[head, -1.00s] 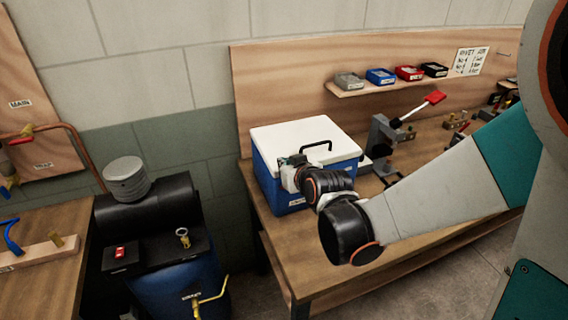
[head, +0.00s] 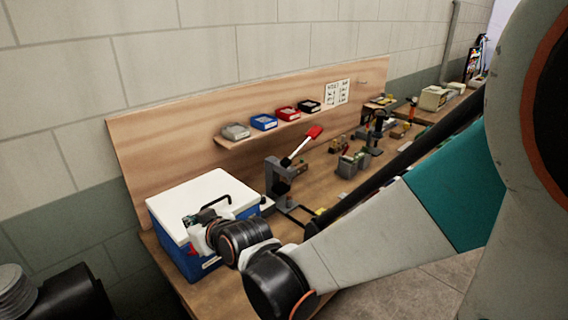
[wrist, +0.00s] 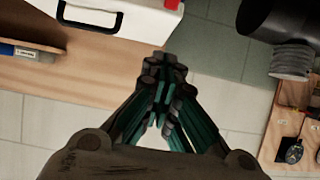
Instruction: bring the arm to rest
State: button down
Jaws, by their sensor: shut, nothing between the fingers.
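My arm reaches from the right across the head view, in front of the workbench. My gripper (head: 190,222) is at its end, in front of the white lid of a blue cooler box (head: 185,262). In the wrist view my gripper (wrist: 165,62) has its fingertips together with nothing between them. The cooler box (wrist: 110,16) shows there at the top left, apart from the fingertips. Part of the cooler's front is hidden by my wrist in the head view.
The wooden bench (head: 165,273) carries a press with a red-tipped lever (head: 314,132) and several small fixtures. A shelf (head: 240,139) holds several small bins. A black tank (head: 75,298) stands at the lower left. Grey floor (head: 440,285) shows at the lower right.

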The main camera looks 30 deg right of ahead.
jog(key=shift+s+d+r, duration=0.15)
jog(key=shift+s, duration=0.35)
